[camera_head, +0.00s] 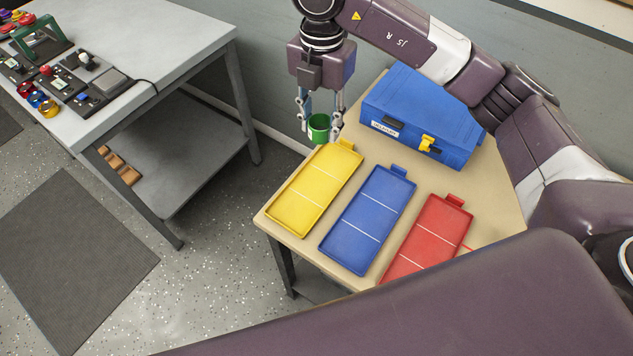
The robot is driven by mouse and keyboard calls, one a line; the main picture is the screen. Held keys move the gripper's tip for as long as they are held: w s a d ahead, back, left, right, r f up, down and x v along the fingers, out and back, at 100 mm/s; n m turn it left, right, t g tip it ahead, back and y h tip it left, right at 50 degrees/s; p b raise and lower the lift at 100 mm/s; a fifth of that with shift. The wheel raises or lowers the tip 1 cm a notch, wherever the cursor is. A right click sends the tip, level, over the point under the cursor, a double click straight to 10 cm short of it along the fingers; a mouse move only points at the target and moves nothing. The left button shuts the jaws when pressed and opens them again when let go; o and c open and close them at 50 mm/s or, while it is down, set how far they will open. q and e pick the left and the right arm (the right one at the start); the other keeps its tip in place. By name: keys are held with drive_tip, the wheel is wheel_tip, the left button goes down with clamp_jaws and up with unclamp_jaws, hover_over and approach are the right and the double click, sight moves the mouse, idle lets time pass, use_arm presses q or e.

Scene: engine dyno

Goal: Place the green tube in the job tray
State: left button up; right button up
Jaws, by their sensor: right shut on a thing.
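The green tube (319,129) is a short green cylinder with an open top. My right gripper (320,119) points down and is shut on it, with a finger on either side. They are above the back of the yellow tray (301,205), near the table's back left edge. A blue tray (356,236) and a red tray (421,248) lie to the right of the yellow one. All three look empty, with white divider lines. I cannot tell which one is the job tray. My left gripper is not in view.
A closed blue case (410,102) with a yellow latch stands at the back of the tan table (494,196). A grey workbench (178,42) with several small devices is at the left, apart from the table. Bare floor and a dark mat (70,255) lie between and in front.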

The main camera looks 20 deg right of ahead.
drive_tip(key=m, duration=0.4)
drive_tip(key=w+m, duration=0.1)
drive_tip(key=m, duration=0.1)
drive_tip(key=shift+a+r, duration=0.15)
drive_tip(key=shift+a, duration=0.1)
drive_tip(key=p, duration=0.4)
hover_over(317, 185)
wheel_tip(317, 185, down, 14)
drive_tip(key=shift+f, duration=0.25)
wheel_tip(317, 185, down, 5)
drive_tip(key=shift+r+p, duration=0.1)
drive_tip(key=shift+p, duration=0.3)
drive_tip(key=shift+f, duration=0.3)
drive_tip(key=shift+f, duration=0.15)
drive_tip(key=o, duration=1.3)
drive_tip(key=shift+c, duration=0.2)
